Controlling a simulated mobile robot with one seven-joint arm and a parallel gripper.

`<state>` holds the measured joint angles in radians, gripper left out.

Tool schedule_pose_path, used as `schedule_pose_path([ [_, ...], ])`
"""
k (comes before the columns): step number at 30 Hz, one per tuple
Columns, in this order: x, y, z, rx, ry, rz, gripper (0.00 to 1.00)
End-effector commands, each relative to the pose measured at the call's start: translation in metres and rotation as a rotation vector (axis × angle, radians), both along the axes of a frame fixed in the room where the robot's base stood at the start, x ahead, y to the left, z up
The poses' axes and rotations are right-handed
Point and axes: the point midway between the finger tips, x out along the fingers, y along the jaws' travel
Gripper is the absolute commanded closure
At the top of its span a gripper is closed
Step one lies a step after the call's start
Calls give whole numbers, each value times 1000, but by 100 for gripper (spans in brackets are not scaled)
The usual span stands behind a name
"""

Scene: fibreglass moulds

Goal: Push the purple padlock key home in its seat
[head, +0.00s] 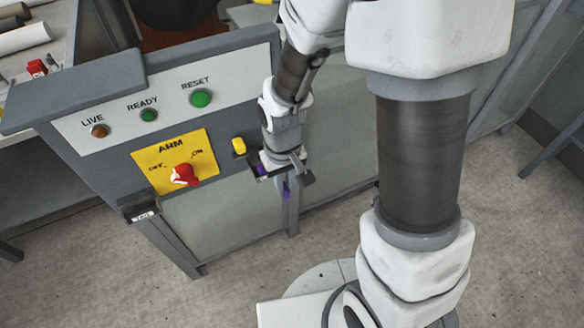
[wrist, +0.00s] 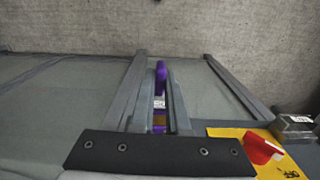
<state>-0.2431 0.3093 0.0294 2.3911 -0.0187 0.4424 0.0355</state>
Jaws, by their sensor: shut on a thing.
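The purple padlock key (wrist: 160,77) is held between the two grey fingers of my gripper (wrist: 161,100) in the wrist view. Its purple end stands out past the fingertips. Further down between the fingers I see a white patch, a little yellow and more purple. In the head view my gripper (head: 285,172) is at the console's front, right of the yellow ARM plate. Bits of purple (head: 285,189) show below and left of it. The key's seat is not clearly visible, so I cannot tell whether the key touches it.
The grey console (head: 105,170) carries LIVE, READY and RESET lamps. A red switch (head: 184,175) sits on the yellow ARM plate (head: 150,158). A small yellow block (head: 239,146) is left of my gripper. A dark labelled box (head: 139,207) juts from the lower left corner.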

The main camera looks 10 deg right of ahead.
Motion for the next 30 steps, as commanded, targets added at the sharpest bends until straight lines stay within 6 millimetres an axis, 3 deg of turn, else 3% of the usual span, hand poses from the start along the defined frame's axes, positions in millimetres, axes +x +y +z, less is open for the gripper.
schedule_pose_path([
  [3,-8,4,-12,0,-2,20,100],
  [17,-12,5,-13,-1,-1,28,100],
  [30,17,14,-13,-1,-1,28,100],
])
